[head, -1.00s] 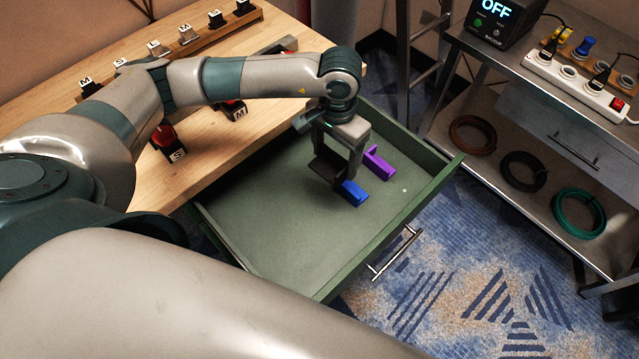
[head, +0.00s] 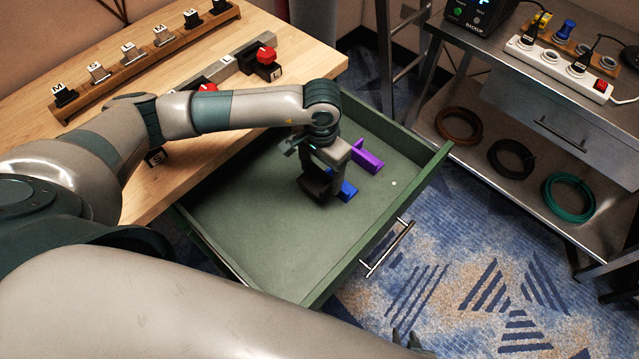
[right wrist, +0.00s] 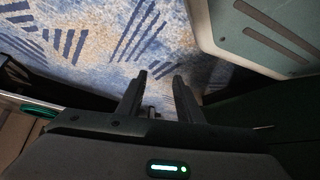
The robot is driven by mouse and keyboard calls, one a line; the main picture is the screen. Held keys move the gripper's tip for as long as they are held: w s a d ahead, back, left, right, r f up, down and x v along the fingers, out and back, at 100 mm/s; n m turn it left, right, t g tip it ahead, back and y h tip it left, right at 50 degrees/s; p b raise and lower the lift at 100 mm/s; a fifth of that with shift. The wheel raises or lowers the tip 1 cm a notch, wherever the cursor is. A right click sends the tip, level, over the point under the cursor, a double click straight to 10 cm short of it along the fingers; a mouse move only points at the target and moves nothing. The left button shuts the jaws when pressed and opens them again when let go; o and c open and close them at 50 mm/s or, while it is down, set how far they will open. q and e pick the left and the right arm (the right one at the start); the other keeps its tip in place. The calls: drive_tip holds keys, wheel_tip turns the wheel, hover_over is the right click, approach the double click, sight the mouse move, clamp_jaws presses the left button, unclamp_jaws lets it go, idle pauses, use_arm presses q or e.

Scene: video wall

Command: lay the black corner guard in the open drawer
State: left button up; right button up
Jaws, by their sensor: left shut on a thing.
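The open green drawer (head: 250,225) extends from the wooden bench. My left gripper (head: 324,178) is inside the drawer's outline, shut on the black corner guard (head: 313,187). The guard is low, at or just above the drawer floor; I cannot tell whether it touches. A blue corner guard (head: 348,191) lies just right of it, partly hidden by the gripper. A purple corner guard (head: 367,156) lies farther back. My right gripper (head: 408,342) shows at the bottom edge of the head view, over the carpet. In the right wrist view its fingers (right wrist: 160,76) are apart and empty.
The front and left of the drawer floor are clear. A drawer handle (head: 388,249) sticks out in front. The bench carries a wooden rack (head: 145,60) and red-knobbed parts (head: 266,58). A metal cart (head: 545,110) with cable coils stands at right.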

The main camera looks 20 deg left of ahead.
sight(321, 183)
use_arm(q)
drive_tip(key=shift+f, duration=0.55)
use_arm(e)
drive_tip(key=shift+s+d+f, duration=0.1)
drive_tip(key=shift+d+f, duration=0.05)
drive_tip(key=shift+d, duration=0.05)
use_arm(q)
drive_tip(key=shift+f+b, duration=0.7)
drive_tip(key=shift+f, duration=1.2)
use_arm(e)
drive_tip(key=shift+s+d+f+g, duration=0.5)
drive_tip(key=shift+d+f+g, duration=0.05)
drive_tip(key=shift+d+g, duration=0.15)
use_arm(q)
drive_tip(key=shift+f, duration=0.1)
use_arm(e)
drive_tip(key=shift+f, duration=0.1)
use_arm(q)
drive_tip(key=o, duration=1.1)
use_arm(e)
drive_tip(key=shift+s+d+h, duration=0.1)
drive_tip(key=shift+s+h, duration=0.05)
drive_tip(key=shift+h, duration=0.15)
